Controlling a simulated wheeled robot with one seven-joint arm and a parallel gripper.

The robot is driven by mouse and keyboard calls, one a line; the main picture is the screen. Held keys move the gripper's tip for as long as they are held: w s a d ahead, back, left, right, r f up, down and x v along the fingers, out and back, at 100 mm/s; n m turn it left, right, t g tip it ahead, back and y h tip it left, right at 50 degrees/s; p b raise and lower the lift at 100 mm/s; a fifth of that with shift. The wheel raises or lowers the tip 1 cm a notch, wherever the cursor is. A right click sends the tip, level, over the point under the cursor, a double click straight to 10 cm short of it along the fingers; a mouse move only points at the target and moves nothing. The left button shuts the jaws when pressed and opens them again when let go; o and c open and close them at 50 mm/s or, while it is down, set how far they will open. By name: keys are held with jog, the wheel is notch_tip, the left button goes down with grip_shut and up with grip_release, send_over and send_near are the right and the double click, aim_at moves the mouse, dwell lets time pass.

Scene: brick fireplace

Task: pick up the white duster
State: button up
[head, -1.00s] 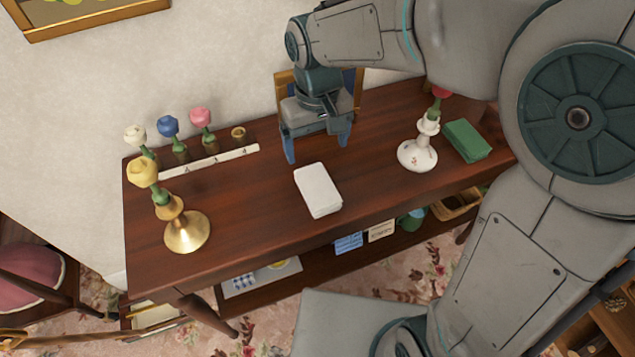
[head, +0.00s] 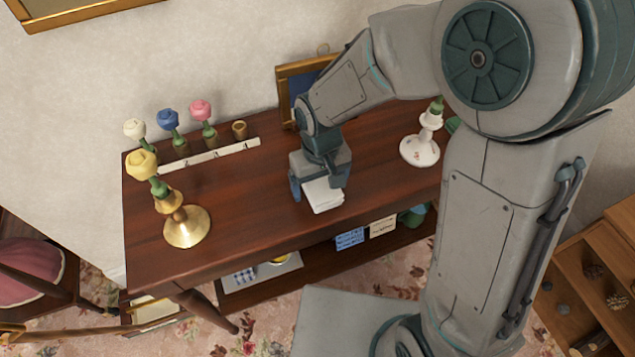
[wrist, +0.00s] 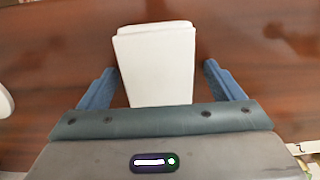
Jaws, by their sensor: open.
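The white duster (head: 324,196) is a flat white block lying on the dark wooden table. In the head view my gripper (head: 320,192) is right above it and hides its back part. In the wrist view the duster (wrist: 158,65) lies between the two blue fingers of my gripper (wrist: 160,90), with a gap on each side. My gripper is open and does not visibly hold the duster. Whether the fingertips touch the tabletop cannot be told.
A brass candlestick (head: 187,227) with a yellow flower stands on the table (head: 240,220) at left. A white candlestick (head: 420,151) stands at right. Flowers in holders line a white strip (head: 215,155) at the back. A framed picture (head: 291,92) leans behind my gripper.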

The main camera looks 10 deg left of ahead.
aim_at(324, 184)
jog(key=c, duration=1.1)
jog(key=shift+o, duration=0.2)
jog(key=shift+r, duration=0.45)
jog(key=r, duration=0.2)
jog(key=d+r, duration=0.1)
jog(key=r, duration=0.1)
jog(key=d+r, duration=0.6)
jog(key=d, duration=0.4)
jog(key=shift+d+p, duration=0.3)
jog(key=shift+d, duration=0.1)
